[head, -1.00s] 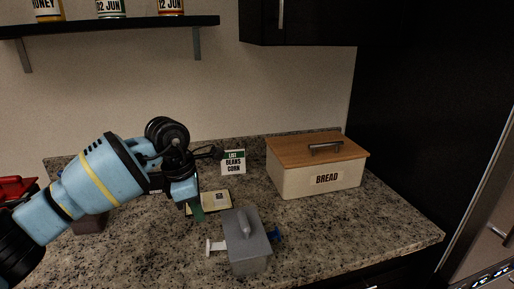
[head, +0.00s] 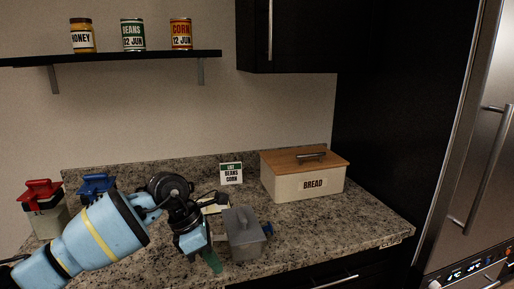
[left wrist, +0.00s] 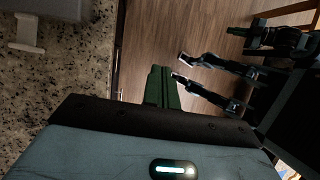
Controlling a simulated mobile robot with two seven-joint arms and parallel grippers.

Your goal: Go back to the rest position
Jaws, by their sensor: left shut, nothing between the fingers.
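My left gripper (head: 212,262) is low in front of the counter's near part, left of the grey lidded pot, with its green fingers together and nothing between them. The green fingers also show in the left wrist view (left wrist: 162,88), over the wooden floor just past the counter edge. My left arm reaches in from the left in the head view. My right gripper cannot be made out in the head view. Dark jointed shapes at the right of the left wrist view are unclear.
The grey lidded pot (head: 243,238) stands close right of the left gripper. A bread box (head: 302,182), a list card (head: 231,173), a red-handled container (head: 45,215) and a blue-handled one (head: 96,184) stand on the counter (head: 345,228). A shelf (head: 120,57) holds cans.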

